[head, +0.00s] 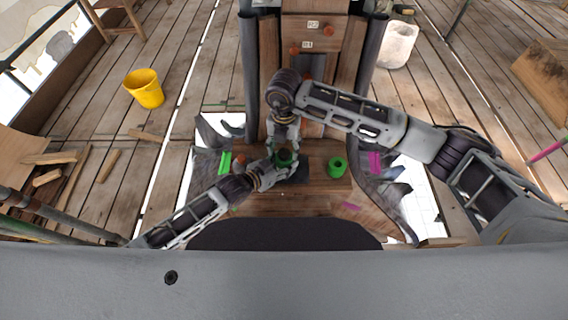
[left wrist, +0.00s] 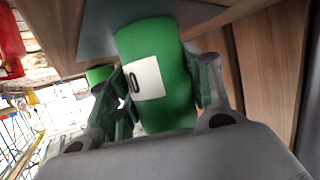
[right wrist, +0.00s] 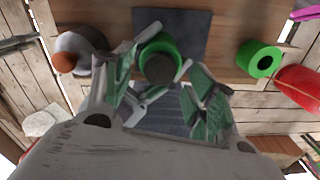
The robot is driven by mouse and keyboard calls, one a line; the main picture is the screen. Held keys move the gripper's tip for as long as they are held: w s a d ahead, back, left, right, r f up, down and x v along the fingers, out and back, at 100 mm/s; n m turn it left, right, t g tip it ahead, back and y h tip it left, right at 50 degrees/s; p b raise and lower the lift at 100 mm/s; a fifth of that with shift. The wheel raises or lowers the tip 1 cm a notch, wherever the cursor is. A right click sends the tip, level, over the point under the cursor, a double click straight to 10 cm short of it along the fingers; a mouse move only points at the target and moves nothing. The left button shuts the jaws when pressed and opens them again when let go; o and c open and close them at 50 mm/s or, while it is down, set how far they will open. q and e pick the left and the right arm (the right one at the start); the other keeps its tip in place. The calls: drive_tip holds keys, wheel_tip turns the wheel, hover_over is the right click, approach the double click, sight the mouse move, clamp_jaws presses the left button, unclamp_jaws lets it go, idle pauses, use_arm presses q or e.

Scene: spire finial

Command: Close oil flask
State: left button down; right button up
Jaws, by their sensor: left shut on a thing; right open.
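A green oil flask (head: 285,158) stands on a dark square mat (right wrist: 185,22) on the wooden bench. In the left wrist view the flask (left wrist: 172,105) is a green cylinder with a white label. My left gripper (head: 275,166) is shut on its side. My right gripper (right wrist: 168,98) is open above the flask, its fingers apart. The right wrist view looks down on the flask's green rim (right wrist: 147,52). A dark round part shows inside the rim; I cannot tell whether it is a stopper or the opening.
A second green round container (right wrist: 260,60) with a dark centre stands to the right. A grey vessel with a brown-orange tip (right wrist: 80,50) stands left. A red object (right wrist: 300,88) lies farther right. A wooden cabinet (head: 318,35) rises behind the bench.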

wheel_tip(320, 180, up, 10)
idle(0.5)
use_arm(q)
drive_tip(key=c, duration=0.6)
unclamp_jaws()
drive_tip(key=shift+o, duration=0.2)
use_arm(e)
drive_tip(key=shift+f, duration=0.1)
use_arm(q)
drive_tip(key=shift+s+a, duration=0.1)
drive_tip(key=shift+a, duration=0.05)
drive_tip(key=shift+v, duration=5.85)
use_arm(e)
drive_tip(key=shift+s+a, duration=0.1)
